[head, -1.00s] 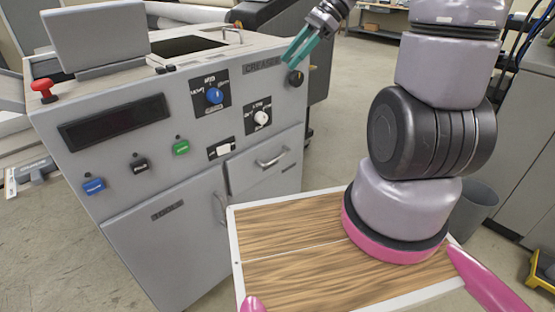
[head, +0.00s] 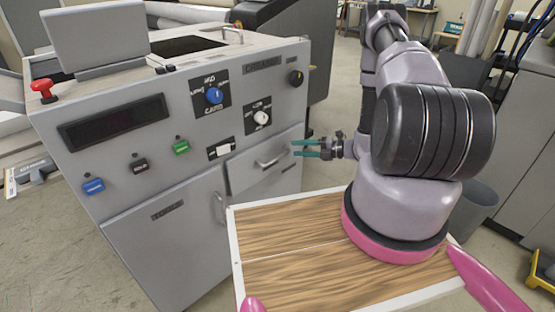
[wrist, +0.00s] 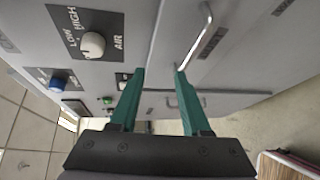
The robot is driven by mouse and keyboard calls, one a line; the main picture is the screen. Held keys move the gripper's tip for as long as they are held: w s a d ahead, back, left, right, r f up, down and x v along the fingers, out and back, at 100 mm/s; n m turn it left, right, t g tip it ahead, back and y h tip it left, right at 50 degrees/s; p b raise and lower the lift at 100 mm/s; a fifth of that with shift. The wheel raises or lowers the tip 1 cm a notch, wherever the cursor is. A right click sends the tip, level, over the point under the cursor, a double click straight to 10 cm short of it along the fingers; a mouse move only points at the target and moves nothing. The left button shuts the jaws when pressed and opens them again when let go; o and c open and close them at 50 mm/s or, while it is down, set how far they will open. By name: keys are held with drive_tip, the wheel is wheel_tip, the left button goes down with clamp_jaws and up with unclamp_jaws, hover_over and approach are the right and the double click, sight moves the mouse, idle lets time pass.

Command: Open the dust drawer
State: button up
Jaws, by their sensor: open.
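The drawer (head: 245,176) is a grey front on the right part of the machine cabinet, with a silver bar handle (head: 271,160); it looks shut. A small label near the handle is too small to read. My gripper (head: 296,148) has green fingers, open and empty, to the right of the handle at about its height. In the wrist view the handle (wrist: 197,38) runs from the top down towards the right finger's tip, and the space between the fingertips (wrist: 160,71) is empty. I cannot tell whether that finger touches the handle.
A cabinet door (head: 165,235) with an upright handle (head: 220,208) is left of the drawer. Knobs (head: 214,96) and coloured buttons (head: 181,147) are on the panel above. A red emergency knob (head: 43,87) sticks out at the left. A grey bin (head: 478,205) stands right.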

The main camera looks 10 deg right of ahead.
sight(278, 157)
wheel_tip(278, 157, down, 5)
drive_tip(key=s+m+t+h, duration=0.1)
drive_tip(key=m, duration=0.2)
drive_tip(key=x, duration=0.9)
drive_tip(key=shift+w+a, duration=0.15)
drive_tip(key=shift+w, duration=0.3)
drive_tip(key=shift+c, duration=0.4)
clamp_jaws()
